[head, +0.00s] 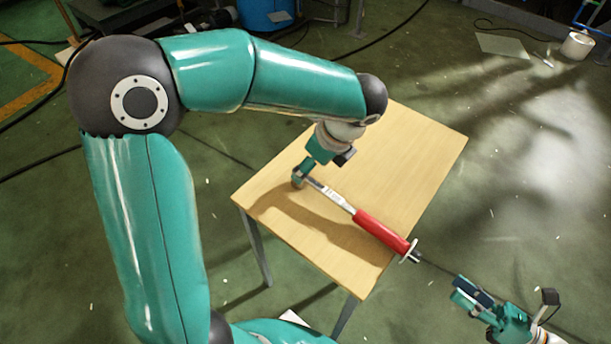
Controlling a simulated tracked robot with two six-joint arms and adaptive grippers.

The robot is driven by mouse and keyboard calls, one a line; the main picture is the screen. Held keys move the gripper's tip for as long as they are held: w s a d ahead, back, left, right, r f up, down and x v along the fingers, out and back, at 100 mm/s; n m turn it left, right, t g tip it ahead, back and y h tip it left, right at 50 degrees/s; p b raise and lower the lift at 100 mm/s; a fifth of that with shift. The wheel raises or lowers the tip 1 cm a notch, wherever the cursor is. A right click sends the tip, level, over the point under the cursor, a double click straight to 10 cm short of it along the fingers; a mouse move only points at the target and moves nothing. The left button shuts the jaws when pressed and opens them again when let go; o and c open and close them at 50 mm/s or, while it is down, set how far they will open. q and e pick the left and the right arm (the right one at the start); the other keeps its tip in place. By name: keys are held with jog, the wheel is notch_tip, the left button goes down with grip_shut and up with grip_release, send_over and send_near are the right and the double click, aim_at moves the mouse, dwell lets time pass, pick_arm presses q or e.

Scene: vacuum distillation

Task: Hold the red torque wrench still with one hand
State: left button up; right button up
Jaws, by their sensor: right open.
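The red torque wrench (382,232) lies diagonally across the wooden table, its silver shaft toward the back left and its red handle toward the front right. The handle's end reaches about the table's right edge. My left gripper (303,174) points down at the shaft's far end, and its fingers partly hide the wrench head. Whether they are closed on it is not clear. My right gripper (466,294) is open and empty, to the lower right of the handle end and apart from it, off the table's edge.
The light wooden table (420,150) is otherwise bare. Green floor (520,200) surrounds it. A dark cable runs past the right gripper. A blue barrel (262,14) stands at the back, and a white roll (577,45) lies at the far right.

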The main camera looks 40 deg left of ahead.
pick_arm(q)
jog(key=x, duration=0.7)
jog(key=shift+c, duration=0.3)
grip_shut()
jog(key=c, duration=0.8)
grip_release()
jog(key=shift+r, duration=0.1)
grip_shut()
